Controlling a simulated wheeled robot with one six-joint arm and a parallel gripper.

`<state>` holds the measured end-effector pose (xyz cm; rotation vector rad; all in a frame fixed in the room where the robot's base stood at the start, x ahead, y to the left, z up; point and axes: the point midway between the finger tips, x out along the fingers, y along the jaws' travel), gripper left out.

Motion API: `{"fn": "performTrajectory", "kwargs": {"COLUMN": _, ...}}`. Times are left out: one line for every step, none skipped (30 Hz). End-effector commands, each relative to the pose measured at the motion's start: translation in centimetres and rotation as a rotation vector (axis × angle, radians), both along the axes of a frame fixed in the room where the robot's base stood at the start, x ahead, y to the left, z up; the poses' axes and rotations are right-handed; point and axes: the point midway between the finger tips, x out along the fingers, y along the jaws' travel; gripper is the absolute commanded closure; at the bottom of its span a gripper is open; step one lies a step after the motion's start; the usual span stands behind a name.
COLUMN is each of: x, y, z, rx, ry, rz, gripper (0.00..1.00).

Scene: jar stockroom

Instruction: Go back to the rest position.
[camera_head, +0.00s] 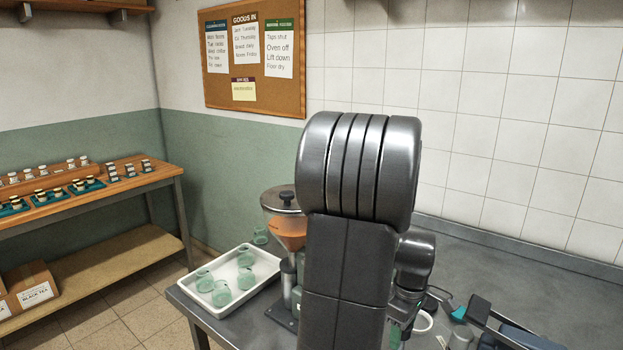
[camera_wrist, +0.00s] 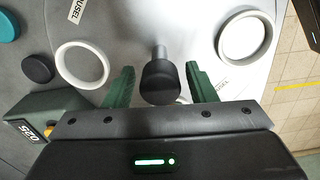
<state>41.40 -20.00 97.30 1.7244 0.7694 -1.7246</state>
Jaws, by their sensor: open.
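My gripper (camera_wrist: 159,88) is open in the wrist view, with its two green fingers spread apart. A black knob (camera_wrist: 160,82) on a metal post shows between the fingers; I cannot tell how far below them it is. No held object shows.
A hopper machine (camera_head: 283,220) and a white tray (camera_head: 206,312) with several green glass jars stand on the steel counter. The wrist view shows two white rings (camera_wrist: 62,76) and a green box with a display (camera_wrist: 25,131). The counter's back right (camera_head: 560,295) is clear.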

Motion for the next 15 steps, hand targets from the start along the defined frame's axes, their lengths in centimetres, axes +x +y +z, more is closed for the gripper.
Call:
{"fn": "performTrajectory", "kwargs": {"x": 0.01, "y": -0.01, "z": -0.03, "rx": 0.000, "ry": 0.000, "rz": -0.037, "gripper": 0.49}}
{"fn": "performTrajectory", "kwargs": {"x": 0.01, "y": -0.01, "z": -0.03, "rx": 0.000, "ry": 0.000, "rz": -0.061, "gripper": 0.49}}
{"fn": "performTrajectory", "kwargs": {"x": 0.01, "y": -0.01, "z": -0.03, "rx": 0.000, "ry": 0.000, "rz": -0.094, "gripper": 0.49}}
{"fn": "performTrajectory", "kwargs": {"x": 0.01, "y": -0.01, "z": -0.03, "rx": 0.000, "ry": 0.000, "rz": -0.120, "gripper": 0.49}}
{"fn": "performTrajectory", "kwargs": {"x": 0.00, "y": 0.00, "z": -0.03, "rx": 0.000, "ry": 0.000, "rz": -0.145, "gripper": 0.49}}
{"fn": "performTrajectory", "kwargs": {"x": 0.00, "y": 0.00, "z": -0.03, "rx": 0.000, "ry": 0.000, "rz": -0.178, "gripper": 0.49}}
{"fn": "performTrajectory", "kwargs": {"x": 0.01, "y": -0.01, "z": -0.03, "rx": 0.000, "ry": 0.000, "rz": -0.203, "gripper": 0.49}}
{"fn": "performTrajectory", "kwargs": {"x": 0.00, "y": 0.00, "z": -0.04, "rx": 0.000, "ry": 0.000, "rz": -0.227, "gripper": 0.49}}
{"fn": "performTrajectory", "kwargs": {"x": 0.01, "y": -0.01, "z": -0.04, "rx": 0.000, "ry": 0.000, "rz": -0.260, "gripper": 0.49}}
{"fn": "performTrajectory", "kwargs": {"x": 0.01, "y": -0.01, "z": -0.04, "rx": 0.000, "ry": 0.000, "rz": -0.284, "gripper": 0.49}}
{"fn": "performTrajectory", "kwargs": {"x": 0.01, "y": -0.01, "z": -0.04, "rx": 0.000, "ry": 0.000, "rz": -0.309, "gripper": 0.49}}
{"fn": "performTrajectory", "kwargs": {"x": 0.01, "y": -0.01, "z": -0.04, "rx": 0.000, "ry": 0.000, "rz": -0.342, "gripper": 0.49}}
{"fn": "performTrajectory", "kwargs": {"x": 0.01, "y": 0.00, "z": -0.04, "rx": 0.000, "ry": 0.000, "rz": -0.368, "gripper": 0.49}}
{"fn": "performTrajectory", "kwargs": {"x": 0.01, "y": 0.00, "z": -0.04, "rx": 0.000, "ry": 0.000, "rz": -0.392, "gripper": 0.49}}
{"fn": "performTrajectory", "kwargs": {"x": 0.01, "y": -0.01, "z": -0.04, "rx": 0.000, "ry": 0.000, "rz": -0.425, "gripper": 0.49}}
